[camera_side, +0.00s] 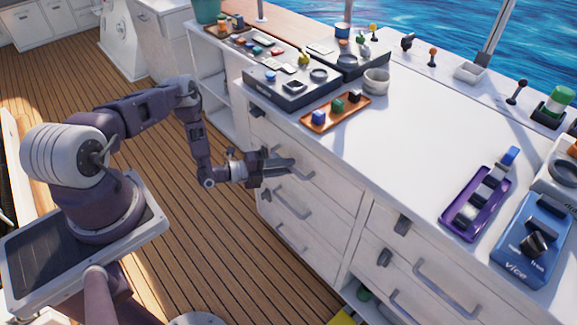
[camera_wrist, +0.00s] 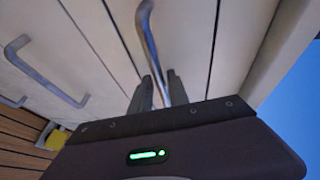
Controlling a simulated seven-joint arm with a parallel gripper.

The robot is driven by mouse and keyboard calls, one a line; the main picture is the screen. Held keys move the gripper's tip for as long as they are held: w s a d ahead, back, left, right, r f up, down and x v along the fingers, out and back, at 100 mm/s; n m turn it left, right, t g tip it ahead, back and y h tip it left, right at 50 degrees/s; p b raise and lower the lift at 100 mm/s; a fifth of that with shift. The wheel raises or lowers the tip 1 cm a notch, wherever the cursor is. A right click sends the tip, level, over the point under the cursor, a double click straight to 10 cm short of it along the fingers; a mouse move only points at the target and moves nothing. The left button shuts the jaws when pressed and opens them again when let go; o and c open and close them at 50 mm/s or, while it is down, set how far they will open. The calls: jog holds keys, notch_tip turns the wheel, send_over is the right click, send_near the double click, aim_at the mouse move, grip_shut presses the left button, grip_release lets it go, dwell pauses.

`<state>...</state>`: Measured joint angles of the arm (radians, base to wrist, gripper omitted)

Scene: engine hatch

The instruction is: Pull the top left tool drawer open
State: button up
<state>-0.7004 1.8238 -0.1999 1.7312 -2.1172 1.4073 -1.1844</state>
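The top left tool drawer (camera_side: 325,174) is a white panel under the counter in the side view, and it looks closed, flush with the front. Its grey bar handle (camera_side: 303,176) is partly covered by my gripper (camera_side: 291,166). In the wrist view the handle (camera_wrist: 149,35) runs down between the two dark fingers of my gripper (camera_wrist: 161,82). The fingers stand apart on either side of the bar, and a small gap seems to show on the left side. Firm contact with the bar cannot be made out.
More drawers with grey handles (camera_side: 292,206) lie below, and others (camera_side: 440,287) to the right. Small dark latches (camera_side: 402,223) stick out of the cabinet front. The countertop (camera_side: 405,125) holds an orange tray (camera_side: 318,124) and a purple tray (camera_side: 463,222).

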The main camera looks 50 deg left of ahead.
jog(key=shift+w+d+f, duration=0.1)
jog(key=shift+w+d, duration=0.15)
jog(key=shift+w, duration=0.3)
grip_shut()
dwell(1.0)
